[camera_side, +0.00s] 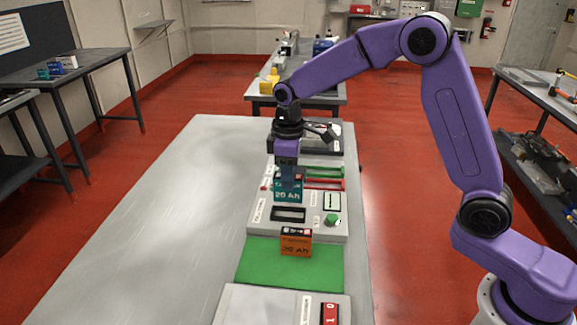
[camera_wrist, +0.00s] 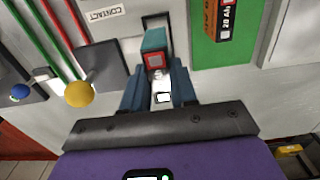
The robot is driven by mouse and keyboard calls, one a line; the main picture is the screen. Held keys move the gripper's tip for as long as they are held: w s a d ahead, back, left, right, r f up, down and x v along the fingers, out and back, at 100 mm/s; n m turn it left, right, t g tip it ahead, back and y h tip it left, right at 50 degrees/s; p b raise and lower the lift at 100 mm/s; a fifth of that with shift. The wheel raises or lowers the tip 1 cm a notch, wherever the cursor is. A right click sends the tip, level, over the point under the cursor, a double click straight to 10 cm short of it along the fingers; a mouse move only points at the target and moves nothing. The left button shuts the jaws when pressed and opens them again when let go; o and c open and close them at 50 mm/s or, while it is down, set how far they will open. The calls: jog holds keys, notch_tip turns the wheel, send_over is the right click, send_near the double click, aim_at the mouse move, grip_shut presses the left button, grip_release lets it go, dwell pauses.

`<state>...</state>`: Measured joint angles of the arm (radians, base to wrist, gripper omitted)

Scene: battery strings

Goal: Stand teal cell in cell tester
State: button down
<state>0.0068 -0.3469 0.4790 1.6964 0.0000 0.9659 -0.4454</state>
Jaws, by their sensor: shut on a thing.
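The teal cell (camera_side: 288,193), marked 20 Ah, is held upright in my gripper (camera_side: 287,178), which is shut on it. In the wrist view the teal cell (camera_wrist: 153,42) shows between the two fingers (camera_wrist: 160,88), with a red-edged terminal on its near end. The cell tester (camera_side: 258,222) is a pale grey box with a dark slot (camera_side: 288,214) and a green knob (camera_side: 332,220). In the side view the cell appears just behind the slot; its height above the tester is hard to tell. In the wrist view a dark opening (camera_wrist: 157,19) shows beyond the cell.
An orange cell (camera_side: 296,244) stands on a green mat (camera_side: 262,262) in front of the tester. Red and green bars (camera_side: 325,183) lie behind the slot. A yellow ball knob (camera_wrist: 79,93) shows in the wrist view. The bench's left side (camera_side: 180,230) is clear.

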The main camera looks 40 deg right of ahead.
aim_at(288, 193)
jog(key=shift+f, duration=2.6)
jog(key=shift+f, duration=0.2)
jog(key=c, duration=0.8)
grip_release()
notch_tip(288, 193, up, 17)
jog(key=shift+r, duration=0.2)
